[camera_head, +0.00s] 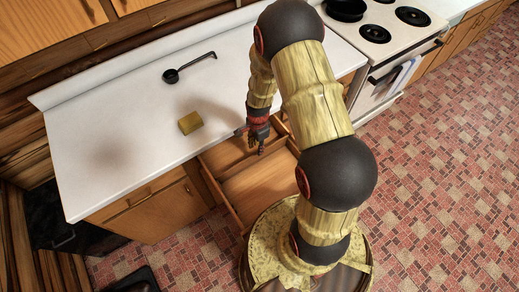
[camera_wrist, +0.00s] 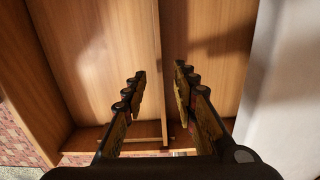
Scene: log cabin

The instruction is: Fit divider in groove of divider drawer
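The wooden drawer (camera_head: 238,214) is pulled out below the white counter. In the wrist view its wooden floor (camera_wrist: 95,55) fills much of the picture. A thin upright wooden board, seemingly the divider (camera_wrist: 158,50), runs lengthwise there and splits the inside into two sections. My gripper (camera_head: 261,146) is over the drawer near the counter edge. In the wrist view my gripper (camera_wrist: 161,70) has its two fingers apart, with the board's edge appearing between them. No contact with the board shows. The groove and the board's lower edge cannot be made out.
The counter (camera_head: 110,120) holds a yellow sponge-like block (camera_head: 190,122) and a black ladle (camera_head: 190,66). A white stove (camera_head: 375,45) with a dark pan (camera_head: 345,9) stands at upper right. My arm covers part of the drawer. The tiled floor (camera_head: 440,180) at right is clear.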

